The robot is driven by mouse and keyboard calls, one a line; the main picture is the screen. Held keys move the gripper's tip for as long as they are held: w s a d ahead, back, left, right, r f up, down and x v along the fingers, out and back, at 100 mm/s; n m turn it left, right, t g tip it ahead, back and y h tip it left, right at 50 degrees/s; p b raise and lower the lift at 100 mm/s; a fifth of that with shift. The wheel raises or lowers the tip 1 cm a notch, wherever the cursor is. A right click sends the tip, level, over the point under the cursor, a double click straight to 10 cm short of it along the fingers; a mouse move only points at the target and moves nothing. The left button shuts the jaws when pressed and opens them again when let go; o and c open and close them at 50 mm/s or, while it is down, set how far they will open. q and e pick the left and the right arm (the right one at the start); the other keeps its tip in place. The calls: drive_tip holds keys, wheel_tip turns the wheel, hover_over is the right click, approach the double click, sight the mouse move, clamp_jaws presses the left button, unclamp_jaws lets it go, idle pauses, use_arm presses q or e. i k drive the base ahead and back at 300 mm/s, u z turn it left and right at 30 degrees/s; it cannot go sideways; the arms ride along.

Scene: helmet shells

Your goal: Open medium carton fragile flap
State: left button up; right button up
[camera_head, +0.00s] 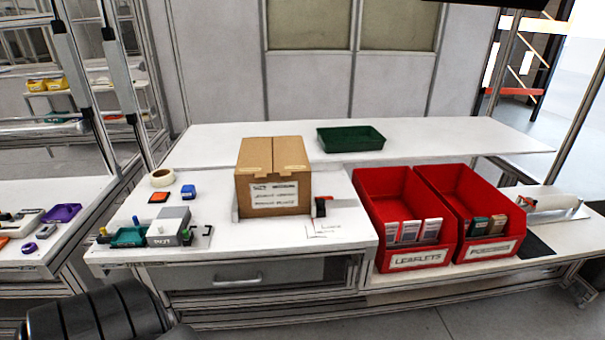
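A brown cardboard carton (272,185) stands upright on the white workbench, left of the red bins. Its top flaps (272,152) lie flat and meet at a seam running front to back. Pale strips show along the top front edge. A white label (274,196) with dark writing is on its front face; the writing is too small to read. Neither of my grippers is in view, and nothing touches the carton from above.
Two red bins (369,190) with leaflets and small boxes stand right of the carton. A green tray (350,139) sits behind. A tape roll (162,177), small blocks and a grey device (168,227) lie left. A small black-and-red item (321,207) is at the carton's right.

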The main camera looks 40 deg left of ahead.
sight(255, 156)
drive_tip(key=z, duration=0.25)
drive_tip(key=i, duration=0.95)
drive_tip(key=u, duration=0.6)
drive_tip(key=i, duration=0.6)
drive_tip(key=u, duration=0.75)
